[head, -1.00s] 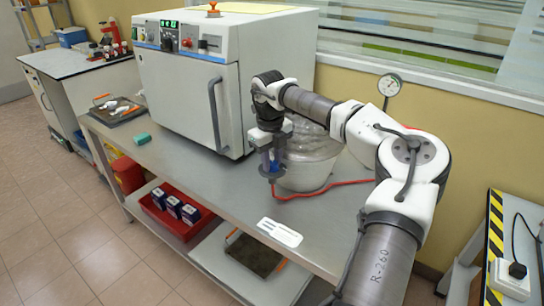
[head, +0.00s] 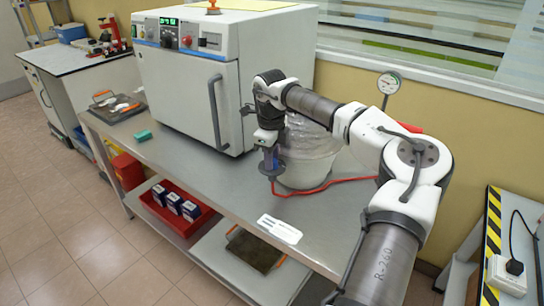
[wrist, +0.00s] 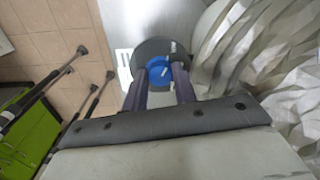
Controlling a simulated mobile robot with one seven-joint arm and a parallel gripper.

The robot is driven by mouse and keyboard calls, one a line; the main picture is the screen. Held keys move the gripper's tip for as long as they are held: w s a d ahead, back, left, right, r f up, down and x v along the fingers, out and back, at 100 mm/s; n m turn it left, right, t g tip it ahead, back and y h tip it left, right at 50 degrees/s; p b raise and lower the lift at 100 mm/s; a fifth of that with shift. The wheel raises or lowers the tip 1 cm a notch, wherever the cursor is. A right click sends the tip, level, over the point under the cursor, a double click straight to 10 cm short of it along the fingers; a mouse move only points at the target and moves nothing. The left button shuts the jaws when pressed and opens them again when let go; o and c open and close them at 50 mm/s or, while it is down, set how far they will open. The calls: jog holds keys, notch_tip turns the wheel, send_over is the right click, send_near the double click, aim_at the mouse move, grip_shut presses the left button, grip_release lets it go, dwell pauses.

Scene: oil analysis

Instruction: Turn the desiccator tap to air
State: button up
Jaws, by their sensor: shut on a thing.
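The desiccator (head: 312,165) is a pale, rounded vessel with a glassy upper part, standing on the steel bench beside the oven. My arm hides part of it. Its tap (wrist: 159,71) has a blue knob on a dark round disc with small white marks, seen from above in the wrist view. My gripper (wrist: 158,75) is shut on the blue knob, one finger on each side. In the head view my gripper (head: 269,160) points down at the desiccator's front left. The marks are too small to read.
A red hose (head: 325,188) runs from the tap area across the bench to the right. A dial gauge (head: 389,83) stands at the wall. The white oven (head: 225,85) is close on the left, its handle (head: 215,110) sticking out. A white label card (head: 279,229) lies at the bench front.

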jog(key=shift+r, duration=0.1)
jog(key=o, duration=1)
jog(key=shift+c, duration=0.2)
notch_tip(320, 180, up, 14)
jog(key=b, duration=0.2)
jog(key=shift+s+a, duration=0.15)
jog(key=shift+s, duration=0.15)
jog(key=shift+f, duration=0.2)
